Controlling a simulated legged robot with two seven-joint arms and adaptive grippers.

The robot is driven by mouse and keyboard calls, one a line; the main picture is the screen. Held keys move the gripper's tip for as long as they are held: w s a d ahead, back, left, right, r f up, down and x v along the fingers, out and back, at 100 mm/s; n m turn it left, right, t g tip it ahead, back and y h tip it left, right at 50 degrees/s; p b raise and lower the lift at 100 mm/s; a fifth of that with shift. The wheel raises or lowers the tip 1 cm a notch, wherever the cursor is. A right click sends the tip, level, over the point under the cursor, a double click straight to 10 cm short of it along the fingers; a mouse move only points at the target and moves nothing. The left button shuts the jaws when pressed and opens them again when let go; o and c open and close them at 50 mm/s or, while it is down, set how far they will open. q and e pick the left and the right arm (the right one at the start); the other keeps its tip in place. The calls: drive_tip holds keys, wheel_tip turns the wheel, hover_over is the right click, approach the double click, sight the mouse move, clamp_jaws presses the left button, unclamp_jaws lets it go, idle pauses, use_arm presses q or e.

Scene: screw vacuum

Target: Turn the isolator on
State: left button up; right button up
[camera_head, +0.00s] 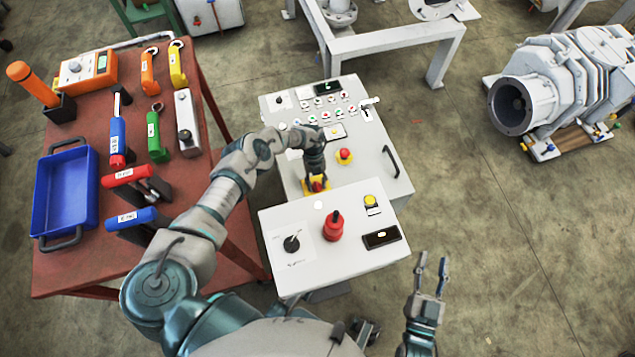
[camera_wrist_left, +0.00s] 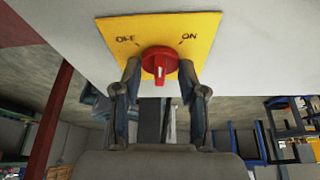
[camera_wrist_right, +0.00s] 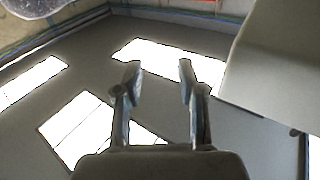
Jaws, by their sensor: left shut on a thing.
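The isolator is a red rotary knob (camera_wrist_left: 160,65) on a yellow plate (camera_wrist_left: 205,30) marked OFF at upper left and ON at upper right. The knob's grip stands upright in the left wrist view, with a white mark at its lower part. The knob also shows in the head view (camera_head: 318,186), partly hidden by my left gripper (camera_head: 316,176). My left gripper's fingers (camera_wrist_left: 160,72) are closed in on both sides of the knob. My right gripper (camera_head: 432,263) is empty, its fingers apart, right of the control box; it also shows in the right wrist view (camera_wrist_right: 158,75).
The control panel (camera_head: 370,185) carries buttons, a red emergency button (camera_head: 344,156) and a black handle (camera_head: 391,160). A lower box (camera_head: 285,275) with a red knob (camera_head: 333,226) stands in front. A red tool table (camera_head: 90,262) is at left.

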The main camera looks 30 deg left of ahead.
use_arm(q)
drive_tip(key=m, duration=0.2)
drive_tip(key=m+y+b, duration=0.1)
drive_tip(key=shift+w+g, duration=0.25)
drive_tip(key=shift+g, duration=0.05)
drive_tip(key=m+y, duration=0.1)
drive_tip(key=m, duration=0.2)
drive_tip(key=shift+m+b, duration=0.35)
drive_tip(key=shift+m, duration=0.05)
drive_tip(key=shift+m+y, duration=0.3)
use_arm(e)
drive_tip(key=r+t, duration=0.2)
drive_tip(key=s+r+t, duration=0.1)
drive_tip(key=r, duration=0.1)
drive_tip(key=shift+r+t+y, duration=0.1)
drive_tip(key=shift+t+y, duration=0.2)
drive_tip(key=shift+t, duration=0.1)
use_arm(q)
drive_tip(key=shift+m, duration=0.3)
use_arm(e)
drive_tip(key=shift+w, duration=0.1)
use_arm(q)
drive_tip(key=o, duration=1.1)
use_arm(e)
drive_tip(key=shift+a, duration=0.1)
